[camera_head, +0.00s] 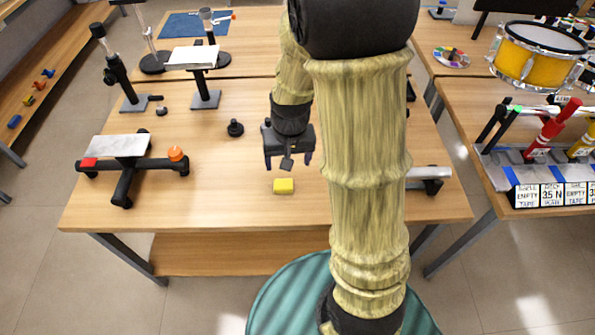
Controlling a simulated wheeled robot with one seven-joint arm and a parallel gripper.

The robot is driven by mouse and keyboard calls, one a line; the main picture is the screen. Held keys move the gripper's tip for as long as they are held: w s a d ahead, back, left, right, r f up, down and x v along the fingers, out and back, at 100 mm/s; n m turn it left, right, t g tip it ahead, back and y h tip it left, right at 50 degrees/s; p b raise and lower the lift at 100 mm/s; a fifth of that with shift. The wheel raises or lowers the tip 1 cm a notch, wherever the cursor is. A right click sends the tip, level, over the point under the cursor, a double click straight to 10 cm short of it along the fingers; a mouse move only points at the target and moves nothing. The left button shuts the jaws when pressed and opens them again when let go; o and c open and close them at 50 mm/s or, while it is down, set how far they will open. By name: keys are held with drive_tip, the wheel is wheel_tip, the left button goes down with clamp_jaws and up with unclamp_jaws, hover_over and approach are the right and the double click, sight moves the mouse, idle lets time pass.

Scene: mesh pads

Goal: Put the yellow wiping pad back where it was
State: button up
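The yellow wiping pad (284,186) is a small block lying on the wooden table (220,200), near the table's front edge and left of my arm's column. My gripper (288,162) hangs just behind and above the pad, pointing down. Its two dark fingers are spread apart. A small dark flat piece shows between or behind the fingers; I cannot tell what it is. The pad is apart from the fingers. My arm hides part of the table to the right of the pad.
A dark knob (235,128) and a raised plate stand (193,57) are behind. A metal bar piece (428,176) lies right. The front left tabletop is clear.

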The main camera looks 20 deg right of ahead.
drive_tip(key=s+r+n+t, duration=0.1)
drive_tip(key=s+r, duration=0.3)
drive_tip(key=s, duration=0.4)
drive_tip(key=shift+n, duration=0.5)
drive_tip(key=shift+r, duration=0.1)
drive_tip(key=shift+a+r+p, duration=0.15)
drive_tip(key=shift+r+p, duration=0.5)
